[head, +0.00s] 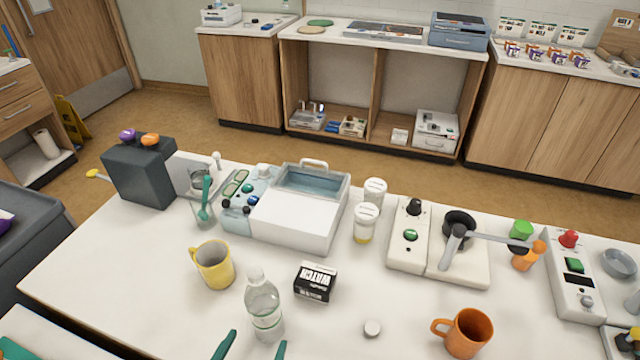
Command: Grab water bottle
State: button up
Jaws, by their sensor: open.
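A clear water bottle (263,303) with a white cap and a pale green band stands upright near the front of the white table (120,268). My gripper (256,339) shows at the bottom edge of the head view as two teal fingertips. They are apart, one to the lower left of the bottle and one to its lower right, with nothing visible held between them. The bottle's base sits close to the right fingertip; I cannot tell whether they touch. The rest of the gripper is out of the frame.
A yellow mug (213,266) stands left of the bottle and a black-and-white box (315,282) right of it. A small white cap (372,328) and an orange mug (468,334) are farther right. A white device (297,222) and pill bottles (366,222) stand behind.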

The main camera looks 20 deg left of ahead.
jog(key=shift+s+r+n+t, duration=0.2)
jog(key=shift+s+n+t, duration=0.2)
jog(key=shift+n, duration=0.1)
jog(key=x, duration=1.2)
jog(key=shift+a+r, duration=0.15)
jog(key=shift+r, duration=0.15)
grip_shut()
jog(key=shift+r, duration=0.1)
